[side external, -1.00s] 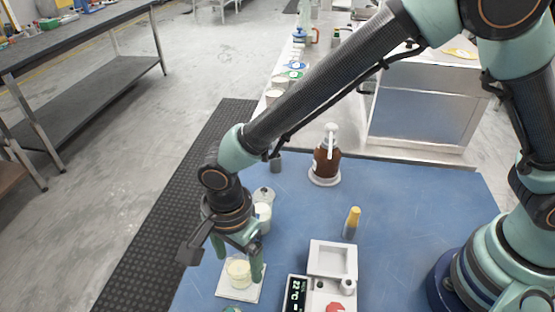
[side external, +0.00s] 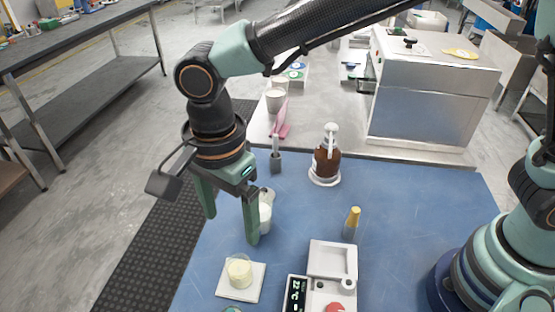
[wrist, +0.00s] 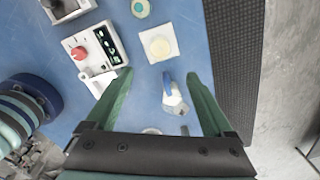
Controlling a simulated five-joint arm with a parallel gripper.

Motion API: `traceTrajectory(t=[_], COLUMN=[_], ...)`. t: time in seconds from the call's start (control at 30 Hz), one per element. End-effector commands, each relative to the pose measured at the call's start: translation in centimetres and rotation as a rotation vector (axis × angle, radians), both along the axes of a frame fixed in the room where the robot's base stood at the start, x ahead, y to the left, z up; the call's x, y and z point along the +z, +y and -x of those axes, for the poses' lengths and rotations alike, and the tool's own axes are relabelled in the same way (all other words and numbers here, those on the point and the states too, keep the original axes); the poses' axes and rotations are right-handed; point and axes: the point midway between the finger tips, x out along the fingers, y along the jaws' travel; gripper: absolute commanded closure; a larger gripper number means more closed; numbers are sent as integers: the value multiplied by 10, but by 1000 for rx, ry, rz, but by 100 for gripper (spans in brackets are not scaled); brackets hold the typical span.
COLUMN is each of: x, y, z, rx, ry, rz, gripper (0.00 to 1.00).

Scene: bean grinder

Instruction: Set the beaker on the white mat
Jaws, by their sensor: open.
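The beaker (side external: 239,271), clear with pale yellow contents, stands upright on the square white mat (side external: 257,282) at the front left of the blue table. The wrist view also shows the beaker (wrist: 160,47) near the middle of the mat (wrist: 147,38). My gripper (side external: 231,228) is open and empty, raised above and behind the beaker, with its fingers pointing down and apart from it. In the wrist view both fingers (wrist: 159,75) are spread with nothing held between them.
A white bottle (side external: 265,215) stands partly hidden behind my right finger. A brown pump bottle (side external: 326,162) and a yellow-capped bottle (side external: 352,224) stand to the right. A white device with a display (side external: 298,293) is right of the mat. The blue table's middle is mostly clear.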

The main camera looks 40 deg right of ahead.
Motion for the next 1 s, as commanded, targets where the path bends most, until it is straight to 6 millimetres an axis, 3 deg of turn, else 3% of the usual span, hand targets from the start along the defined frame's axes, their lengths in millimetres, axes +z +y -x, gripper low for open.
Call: traceTrajectory(t=[0.17, 0.33, 0.47, 0.6, 0.8, 1.0], x=[18, 51, 71, 84, 90, 87], y=[-23, -90, -149, -208, -279, -315], z=[-12, -33, -38, -33, -12, 4], rx=[65, 272, 464, 671, 947, 1124], ry=[-25, -114, -203, -298, -400, -430], rz=[-24, -59, -51, 1, 142, 264], gripper=[14, 14, 14, 14, 14, 14])
